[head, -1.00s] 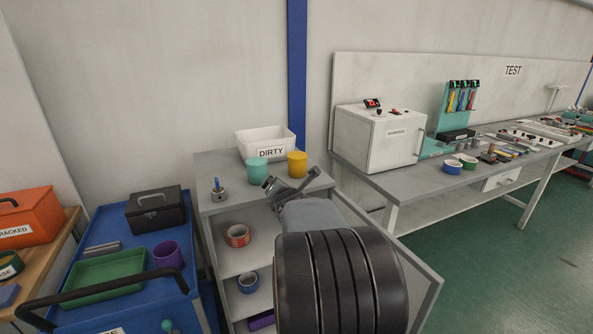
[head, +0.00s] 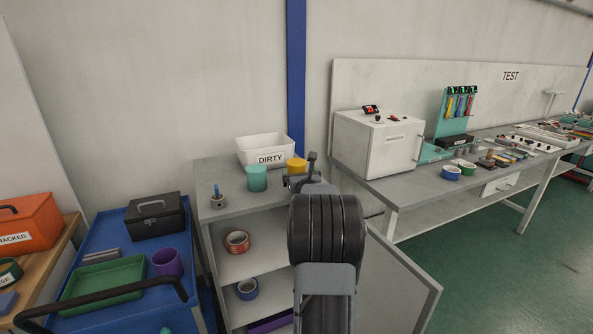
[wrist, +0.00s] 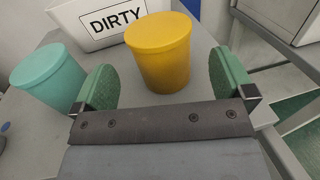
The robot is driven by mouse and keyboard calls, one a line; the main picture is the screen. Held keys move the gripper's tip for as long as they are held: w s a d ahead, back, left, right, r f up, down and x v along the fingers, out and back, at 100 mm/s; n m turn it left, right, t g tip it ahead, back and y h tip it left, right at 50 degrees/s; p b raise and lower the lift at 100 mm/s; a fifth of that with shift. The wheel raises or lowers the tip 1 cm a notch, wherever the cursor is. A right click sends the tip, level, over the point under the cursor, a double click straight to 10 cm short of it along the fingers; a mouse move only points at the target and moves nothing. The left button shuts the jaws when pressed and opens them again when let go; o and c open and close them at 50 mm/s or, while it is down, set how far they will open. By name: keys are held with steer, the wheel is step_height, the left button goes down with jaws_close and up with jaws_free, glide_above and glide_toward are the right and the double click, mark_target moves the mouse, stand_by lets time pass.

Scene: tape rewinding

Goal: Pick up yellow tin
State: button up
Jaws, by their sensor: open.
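The yellow tin (wrist: 160,55) stands upright on the grey cabinet top, in front of the white bin labelled DIRTY. In the head view the yellow tin (head: 296,166) is partly hidden behind my gripper (head: 301,176). In the wrist view my gripper (wrist: 165,88) is open, with its green finger pads to the left and right of the tin. The tin shows ahead of the gripper's dark palm, with gaps visible on both sides. The gripper holds nothing.
A teal tin (wrist: 50,75) stands close beside the left finger, also in the head view (head: 257,178). The DIRTY bin (head: 268,143) is behind the tins. A small holder with a blue item (head: 217,198) stands at the left of the cabinet top (head: 230,210).

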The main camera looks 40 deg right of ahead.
steer(key=shift+p+x, duration=1.2)
steer(key=shift+x, duration=1.55)
steer(key=shift+c, duration=0.5)
steer(key=c, duration=0.9)
steer(key=shift+c, duration=0.3)
steer(key=shift+r, duration=0.1)
